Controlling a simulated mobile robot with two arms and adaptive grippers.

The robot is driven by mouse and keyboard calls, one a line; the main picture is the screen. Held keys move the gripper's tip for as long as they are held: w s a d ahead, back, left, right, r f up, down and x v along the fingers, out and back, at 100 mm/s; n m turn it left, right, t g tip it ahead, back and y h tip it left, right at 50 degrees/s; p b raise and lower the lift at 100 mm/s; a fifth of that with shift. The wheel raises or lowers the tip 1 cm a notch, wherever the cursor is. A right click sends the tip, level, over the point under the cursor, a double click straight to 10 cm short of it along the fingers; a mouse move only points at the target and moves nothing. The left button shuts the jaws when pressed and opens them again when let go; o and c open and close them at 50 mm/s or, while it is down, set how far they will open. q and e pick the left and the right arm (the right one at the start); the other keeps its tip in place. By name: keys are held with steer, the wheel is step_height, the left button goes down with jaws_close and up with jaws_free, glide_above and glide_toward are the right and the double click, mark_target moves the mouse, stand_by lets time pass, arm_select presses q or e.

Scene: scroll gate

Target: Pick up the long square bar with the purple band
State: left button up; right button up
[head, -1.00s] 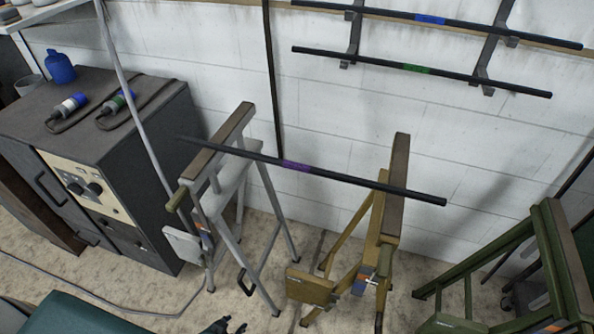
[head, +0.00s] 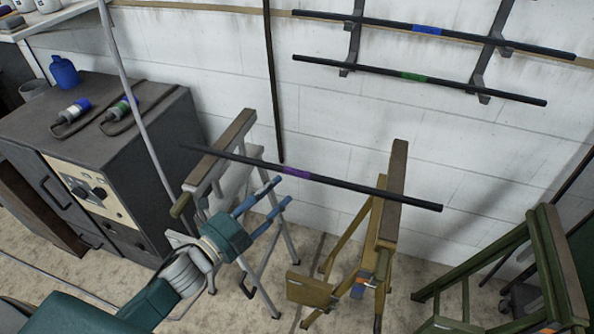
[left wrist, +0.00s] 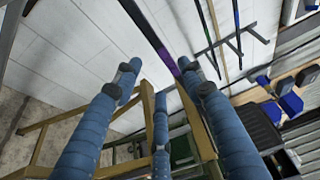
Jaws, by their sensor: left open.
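The long dark square bar (head: 345,184) with the purple band (head: 297,172) lies across two trestles, a grey one (head: 228,139) at left and a yellow-brown one (head: 392,190) at right. My left gripper (head: 276,190) is open and empty, just below and in front of the bar near the purple band, apart from it. In the left wrist view, the bar (left wrist: 148,25) runs beyond the spread blue fingers (left wrist: 165,85), with the purple band (left wrist: 168,57) between them. My right gripper is not in view.
Bars with a blue band (head: 427,29) and a green band (head: 413,77) rest on wall brackets. A dark cabinet (head: 95,150) stands at left. A green trestle (head: 553,260) stands at right. A pale slanted pole (head: 130,95) rises near the cabinet.

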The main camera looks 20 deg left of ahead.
mark_target(295, 175)
arm_select(q)
steer(key=x, duration=0.2)
steer(key=p+x, duration=0.1)
steer(key=x, duration=0.2)
steer(key=p+x, duration=0.1)
steer(key=x, duration=0.2)
steer(key=shift+d+r, duration=0.3)
steer(key=shift+d, duration=0.15)
steer(key=shift+s, duration=0.1)
jaws_close()
steer(key=shift+r, duration=0.25)
